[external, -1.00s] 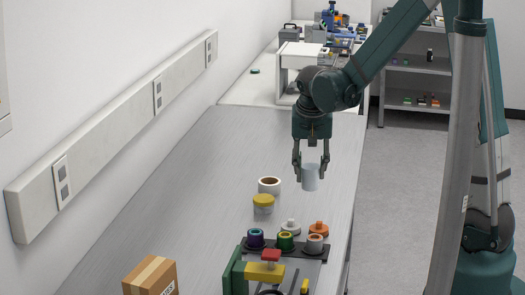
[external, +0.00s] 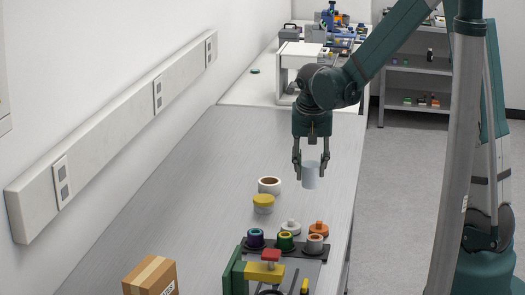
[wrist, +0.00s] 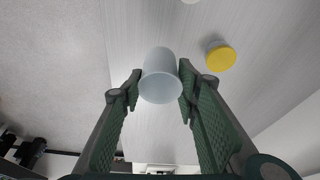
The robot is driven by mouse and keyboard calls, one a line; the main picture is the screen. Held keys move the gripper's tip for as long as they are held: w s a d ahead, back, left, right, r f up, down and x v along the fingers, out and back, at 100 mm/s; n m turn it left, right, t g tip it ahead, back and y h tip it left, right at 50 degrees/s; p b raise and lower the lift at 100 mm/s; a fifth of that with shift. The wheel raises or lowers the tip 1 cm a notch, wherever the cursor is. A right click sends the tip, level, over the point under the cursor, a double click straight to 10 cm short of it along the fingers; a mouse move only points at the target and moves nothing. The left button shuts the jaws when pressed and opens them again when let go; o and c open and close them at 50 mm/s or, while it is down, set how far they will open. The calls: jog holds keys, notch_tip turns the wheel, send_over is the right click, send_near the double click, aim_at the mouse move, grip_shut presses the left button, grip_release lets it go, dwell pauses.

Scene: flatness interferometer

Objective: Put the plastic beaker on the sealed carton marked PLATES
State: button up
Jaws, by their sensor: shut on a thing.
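The plastic beaker (external: 309,175) is pale and translucent, and it is held upright between the fingers of my gripper (external: 311,168) above the bench. In the wrist view the beaker (wrist: 160,76) sits between the two green finger pads of my gripper (wrist: 160,88), which is shut on it. The sealed carton (external: 150,277) is brown with a pale tape strip and stands at the lower left of the external view, cut off by the frame edge. Its printed label is only partly visible. My gripper is well behind and to the right of the carton.
A white tape roll (external: 269,186) and a yellow-lidded jar (external: 263,203) stand near the held beaker. A fixture with several coloured knobs (external: 285,243) is in front. The bench (external: 190,200) is clear along the wall side.

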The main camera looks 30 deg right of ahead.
jog(key=shift+a, duration=0.1)
jog(key=s+a+r+n+y+p, duration=0.1)
jog(key=a+r+n, duration=0.15)
jog(key=a, duration=0.85)
jog(key=a+r+n+y, duration=0.1)
jog(key=a+n, duration=0.2)
jog(key=a, duration=0.8)
jog(key=s+a+r+n+p, duration=0.1)
jog(key=a+r+n, duration=0.15)
jog(key=a, duration=0.85)
jog(key=s+a+r+n+y, duration=0.1)
jog(key=s+a+n, duration=0.3)
jog(key=a, duration=0.9)
jog(key=s+a+r+n+y, duration=0.1)
jog(key=s+a+r+n, duration=0.2)
jog(key=s+a, duration=0.8)
jog(key=shift+a+r+n+p, duration=0.15)
jog(key=shift+a+n+p, duration=0.3)
jog(key=shift+a+n, duration=0.55)
jog(key=shift+a, duration=0.1)
jog(key=shift+f, duration=2.9)
jog(key=shift+f, duration=0.1)
